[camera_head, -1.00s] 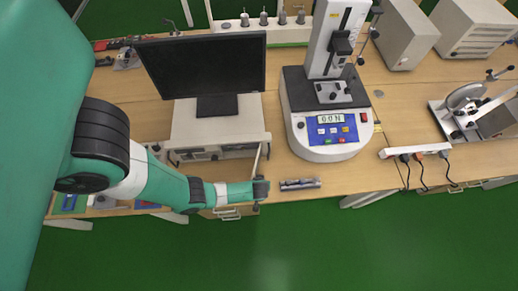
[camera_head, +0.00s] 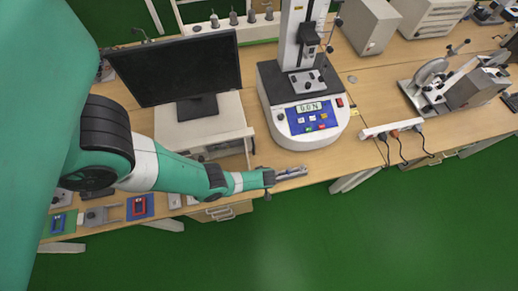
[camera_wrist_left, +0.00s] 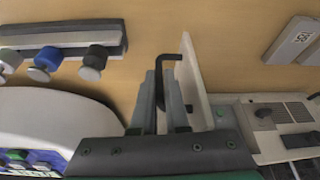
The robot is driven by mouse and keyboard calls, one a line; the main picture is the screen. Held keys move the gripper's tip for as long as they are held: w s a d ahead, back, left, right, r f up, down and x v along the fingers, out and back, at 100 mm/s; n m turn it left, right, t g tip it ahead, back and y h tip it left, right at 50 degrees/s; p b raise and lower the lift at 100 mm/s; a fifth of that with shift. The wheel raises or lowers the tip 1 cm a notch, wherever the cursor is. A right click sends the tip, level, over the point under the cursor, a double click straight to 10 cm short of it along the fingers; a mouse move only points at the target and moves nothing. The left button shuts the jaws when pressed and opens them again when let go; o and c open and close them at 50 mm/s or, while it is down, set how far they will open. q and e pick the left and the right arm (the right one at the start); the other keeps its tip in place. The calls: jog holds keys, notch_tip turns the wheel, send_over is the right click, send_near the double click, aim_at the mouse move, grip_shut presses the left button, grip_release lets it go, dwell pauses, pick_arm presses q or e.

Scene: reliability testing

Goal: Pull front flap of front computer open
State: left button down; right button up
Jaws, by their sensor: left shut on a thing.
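The front computer (camera_head: 196,122) is a beige box on the wooden bench, under a black monitor (camera_head: 178,70). Its front flap (camera_head: 248,152) stands out from the right end of its front. In the left wrist view the flap is a pale upright panel (camera_wrist_left: 194,80), with the computer (camera_wrist_left: 262,125) to its right. My left gripper (camera_head: 268,180) is at the bench's front edge by the flap's outer end. In the wrist view its fingers (camera_wrist_left: 165,90) are closed around a black hooked handle (camera_wrist_left: 164,62) beside the flap. My right gripper is not in view.
A force tester (camera_head: 310,130) stands right of the computer. A power strip (camera_head: 391,128) with cables lies farther right. The green floor in front is clear.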

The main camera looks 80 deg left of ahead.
pick_arm(q)
jog(key=c, duration=1.2)
grip_release()
jog(key=shift+w+a+r, duration=0.15)
jog(key=shift+r, duration=0.05)
jog(key=s+p+v, duration=0.1)
jog(key=p+v, duration=1)
jog(key=shift+w+d+r, duration=0.25)
jog(key=shift+w+d, duration=0.05)
jog(key=shift+w, duration=0.2)
jog(key=shift+w, duration=0.1)
